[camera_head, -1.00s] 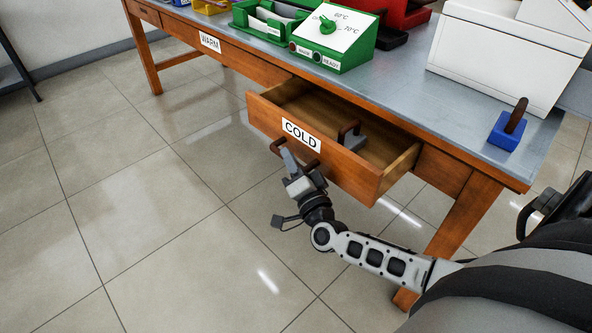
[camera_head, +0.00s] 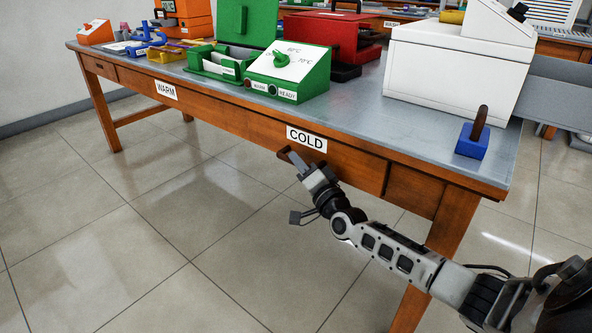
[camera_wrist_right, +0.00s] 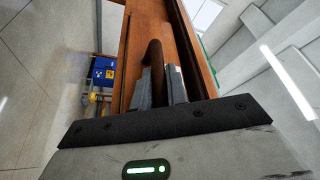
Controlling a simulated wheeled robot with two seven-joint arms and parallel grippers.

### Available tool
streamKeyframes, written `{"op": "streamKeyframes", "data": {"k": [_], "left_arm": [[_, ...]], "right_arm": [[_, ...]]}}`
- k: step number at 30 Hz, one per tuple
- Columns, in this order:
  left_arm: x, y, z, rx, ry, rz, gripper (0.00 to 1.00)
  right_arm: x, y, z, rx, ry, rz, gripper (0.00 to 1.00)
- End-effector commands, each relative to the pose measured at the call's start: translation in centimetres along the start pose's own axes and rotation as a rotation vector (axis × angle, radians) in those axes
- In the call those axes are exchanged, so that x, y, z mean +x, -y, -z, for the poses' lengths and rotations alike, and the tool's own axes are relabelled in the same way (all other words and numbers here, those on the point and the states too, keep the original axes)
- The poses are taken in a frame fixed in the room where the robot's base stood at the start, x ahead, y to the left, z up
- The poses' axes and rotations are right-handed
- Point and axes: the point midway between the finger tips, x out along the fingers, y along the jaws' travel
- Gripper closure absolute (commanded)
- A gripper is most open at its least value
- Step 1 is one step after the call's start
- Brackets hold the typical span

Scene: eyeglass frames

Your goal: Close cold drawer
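The cold drawer (camera_head: 348,163), with its white COLD label (camera_head: 306,139), sits flush with the front of the wooden table. Its inside is hidden. Its dark brown handle (camera_wrist_right: 155,53) shows between the grey fingers in the wrist view. My right gripper (camera_head: 300,163) is at the handle below the label, with its fingers on both sides of the handle and close against it. My left gripper is not in view.
The grey tabletop (camera_head: 360,118) carries a green heater box (camera_head: 290,72), a white machine (camera_head: 450,75) and a blue block with a brown handle (camera_head: 472,145). A closed WARM drawer (camera_head: 190,98) is further left. The tiled floor in front is clear.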

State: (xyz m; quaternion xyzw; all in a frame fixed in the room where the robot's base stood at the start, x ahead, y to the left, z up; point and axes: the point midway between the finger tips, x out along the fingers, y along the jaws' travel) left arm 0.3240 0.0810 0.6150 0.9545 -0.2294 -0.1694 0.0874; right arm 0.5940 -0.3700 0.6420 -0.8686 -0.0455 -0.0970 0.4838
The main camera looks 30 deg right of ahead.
Motion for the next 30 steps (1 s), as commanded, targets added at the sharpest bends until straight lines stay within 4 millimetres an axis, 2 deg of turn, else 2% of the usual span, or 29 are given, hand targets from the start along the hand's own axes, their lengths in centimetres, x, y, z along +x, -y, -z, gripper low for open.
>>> {"op": "streamKeyframes", "data": {"k": [1, 2, 11, 14, 20, 26, 30], "left_arm": [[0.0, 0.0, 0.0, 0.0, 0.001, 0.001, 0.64], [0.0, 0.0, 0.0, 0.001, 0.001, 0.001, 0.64], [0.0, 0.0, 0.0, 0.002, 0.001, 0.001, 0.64], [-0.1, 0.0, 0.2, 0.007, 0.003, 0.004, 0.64], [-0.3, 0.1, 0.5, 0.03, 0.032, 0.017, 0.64], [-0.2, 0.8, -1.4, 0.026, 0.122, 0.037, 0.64], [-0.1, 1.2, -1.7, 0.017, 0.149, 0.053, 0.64]], "right_arm": [[0.0, 0.0, -0.1, 0.002, 0.001, 0.0, 0.72], [0.0, 0.0, -0.1, 0.002, 0.002, 0.0, 0.64], [-0.1, 0.1, -0.1, 0.001, 0.002, 0.0, 0.64], [-0.8, 0.1, -0.1, 0.001, 0.004, -0.001, 0.64], [-4.4, 0.1, -0.1, 0.0, 0.006, -0.004, 0.64], [-9.4, 0.1, -0.1, 0.0, 0.006, -0.005, 0.64], [-12.4, 0.1, -0.1, 0.0, 0.005, -0.003, 0.64]]}}
